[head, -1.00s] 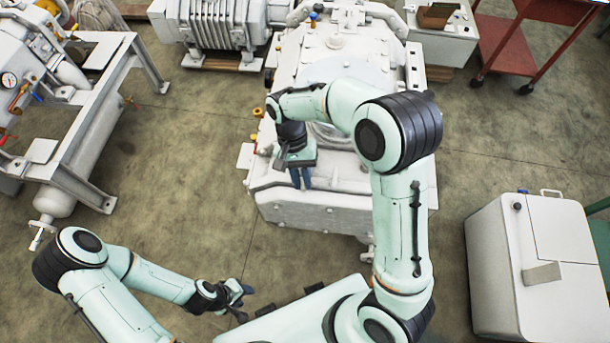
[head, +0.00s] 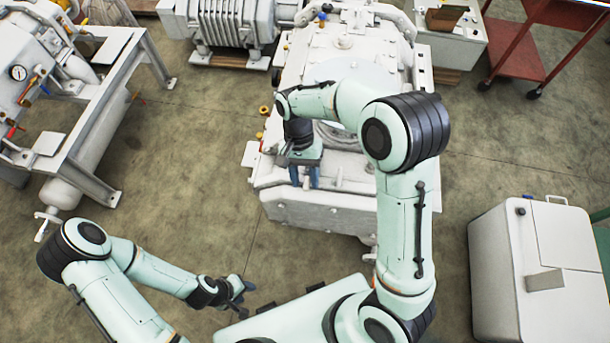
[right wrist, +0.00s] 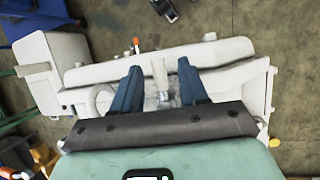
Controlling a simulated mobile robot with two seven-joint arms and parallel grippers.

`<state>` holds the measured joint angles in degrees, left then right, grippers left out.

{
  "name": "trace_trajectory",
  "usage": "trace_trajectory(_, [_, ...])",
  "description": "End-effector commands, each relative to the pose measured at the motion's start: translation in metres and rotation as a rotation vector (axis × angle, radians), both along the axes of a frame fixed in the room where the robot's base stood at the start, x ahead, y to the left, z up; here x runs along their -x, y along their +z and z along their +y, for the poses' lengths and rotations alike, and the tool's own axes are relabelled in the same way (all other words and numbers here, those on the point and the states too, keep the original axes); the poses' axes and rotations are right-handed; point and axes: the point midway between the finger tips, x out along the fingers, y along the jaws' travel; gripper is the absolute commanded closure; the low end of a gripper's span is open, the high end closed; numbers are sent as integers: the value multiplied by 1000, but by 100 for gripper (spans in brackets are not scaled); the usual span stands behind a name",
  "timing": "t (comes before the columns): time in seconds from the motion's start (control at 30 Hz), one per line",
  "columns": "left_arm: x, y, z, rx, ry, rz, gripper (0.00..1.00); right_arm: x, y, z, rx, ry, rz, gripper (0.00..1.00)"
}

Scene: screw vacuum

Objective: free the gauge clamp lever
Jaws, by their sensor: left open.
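The gauge clamp lever looks to be the short pale handle (right wrist: 160,78) in the right wrist view, standing up from the white machine's edge. The same pale piece shows small between the fingers in the head view (head: 306,182). My right gripper (head: 304,183) is over the near left part of the white machine. In the right wrist view its two blue fingers (right wrist: 159,88) are apart, one on each side of the handle, with gaps visible. The handle's base is partly hidden. My left gripper (head: 241,291) is open and empty at the lower left, away from the machine.
The white machine (head: 320,210) fills the middle. A white cabinet (head: 537,265) stands at right, a red cart (head: 520,50) at back right. A pipe frame with a gauge (head: 18,73) stands at left. Bare floor (head: 195,150) lies between frame and machine.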

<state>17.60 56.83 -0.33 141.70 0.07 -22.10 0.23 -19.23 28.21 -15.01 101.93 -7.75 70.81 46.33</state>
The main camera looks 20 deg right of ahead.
Motion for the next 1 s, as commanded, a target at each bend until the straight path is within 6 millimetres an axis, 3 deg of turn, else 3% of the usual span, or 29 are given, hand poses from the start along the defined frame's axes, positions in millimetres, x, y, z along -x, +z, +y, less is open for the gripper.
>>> trace_trajectory(0.27, [-2, 2, 0, 0, 0, -2, 57, -4, 7, 0, 0, 1, -1, 57])
trace_trajectory(0.7, [-26, 25, 0, 0, 0, -29, 57, -43, 91, -5, 0, 1, -6, 57])
trace_trajectory(1.0, [-36, 33, 0, 0, 0, -41, 57, -56, 120, -7, 1, 0, -1, 57])
